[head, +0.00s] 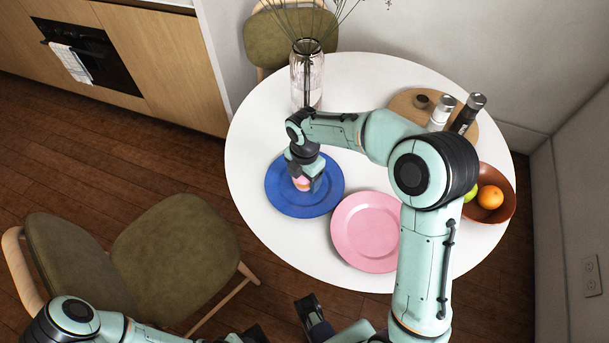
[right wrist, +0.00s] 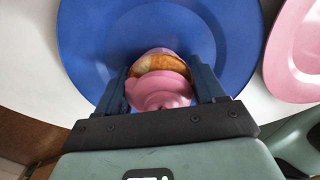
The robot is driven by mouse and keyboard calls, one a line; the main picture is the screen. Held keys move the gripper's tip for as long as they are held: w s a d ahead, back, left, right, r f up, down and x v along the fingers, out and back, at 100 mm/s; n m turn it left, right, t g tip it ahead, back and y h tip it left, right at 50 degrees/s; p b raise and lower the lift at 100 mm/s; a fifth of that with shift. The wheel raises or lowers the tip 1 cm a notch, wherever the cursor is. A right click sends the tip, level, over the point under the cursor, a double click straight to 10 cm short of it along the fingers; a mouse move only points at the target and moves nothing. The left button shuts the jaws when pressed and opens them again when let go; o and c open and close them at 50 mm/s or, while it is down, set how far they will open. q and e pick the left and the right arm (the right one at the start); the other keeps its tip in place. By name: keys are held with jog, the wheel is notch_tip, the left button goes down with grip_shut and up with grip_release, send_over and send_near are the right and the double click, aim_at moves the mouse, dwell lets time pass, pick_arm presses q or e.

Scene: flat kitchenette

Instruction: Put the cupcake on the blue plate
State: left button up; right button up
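The cupcake (head: 302,184), with pink icing and a golden-brown cake part, is between the fingers of my right gripper (head: 304,183). In the right wrist view the cupcake (right wrist: 160,85) fills the gap between both fingers (right wrist: 161,88), which look pressed to its sides. The blue plate (head: 283,201) lies on the left part of the table, and the cupcake is over its middle; whether it touches the plate I cannot tell. The blue plate also fills much of the right wrist view (right wrist: 95,40). My left gripper (head: 315,318) is low at the bottom edge, partly cut off, its opening unclear.
A pink plate (head: 366,232) lies just right of the blue one on the round white table (head: 252,130). A glass vase (head: 306,78) with stems stands behind. A fruit bowl (head: 498,208) and a wooden board (head: 408,103) with shakers are at the right. A chair (head: 175,255) stands left.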

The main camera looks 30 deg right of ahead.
jog(key=o, duration=0.4)
notch_tip(320, 180, up, 12)
jog(key=shift+r+p, duration=0.2)
jog(key=shift+p, duration=0.9)
jog(key=shift+f, duration=0.1)
